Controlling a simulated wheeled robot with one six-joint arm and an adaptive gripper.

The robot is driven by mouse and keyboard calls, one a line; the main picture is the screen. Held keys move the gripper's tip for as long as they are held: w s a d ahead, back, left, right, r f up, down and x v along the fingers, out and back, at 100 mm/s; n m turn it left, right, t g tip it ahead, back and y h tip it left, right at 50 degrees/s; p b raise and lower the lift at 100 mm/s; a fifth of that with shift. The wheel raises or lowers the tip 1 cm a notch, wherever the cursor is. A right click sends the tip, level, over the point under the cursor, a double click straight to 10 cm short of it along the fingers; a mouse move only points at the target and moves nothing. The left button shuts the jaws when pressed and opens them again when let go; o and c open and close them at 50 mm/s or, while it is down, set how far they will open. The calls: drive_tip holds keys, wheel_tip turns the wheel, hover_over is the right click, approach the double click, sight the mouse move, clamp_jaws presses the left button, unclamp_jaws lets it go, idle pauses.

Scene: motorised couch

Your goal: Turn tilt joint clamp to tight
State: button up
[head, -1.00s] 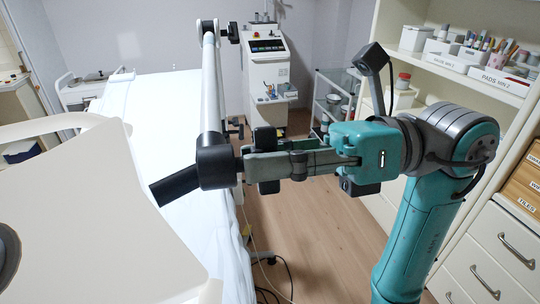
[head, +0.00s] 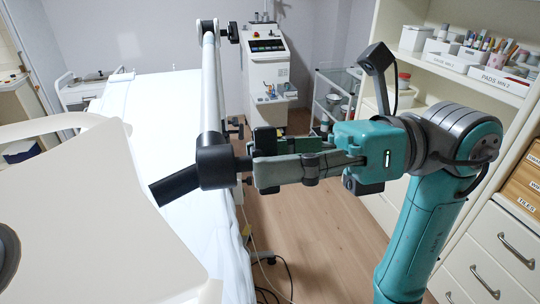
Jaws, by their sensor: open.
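The tilt joint (head: 214,167) is a black cylindrical housing at the near end of a long white arm tube (head: 209,85), beside the couch. A black stub, seemingly its clamp (head: 243,164), sticks out of the joint's right side towards my gripper. My gripper (head: 257,158) comes in from the right. Its fingers are open, one above and behind, one below and nearer the camera, with the tips just right of the joint. The stub's end is partly hidden by the near finger, and I cannot tell whether they touch. The clamp's setting cannot be read.
A black angled bar (head: 174,186) points down-left from the joint. The white-sheeted couch (head: 150,105) lies behind, with a pale panel (head: 95,215) in front. A control unit (head: 268,65) and trolley (head: 335,95) stand at the back.

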drive_tip(key=v, duration=1.1)
drive_tip(key=shift+d, duration=0.25)
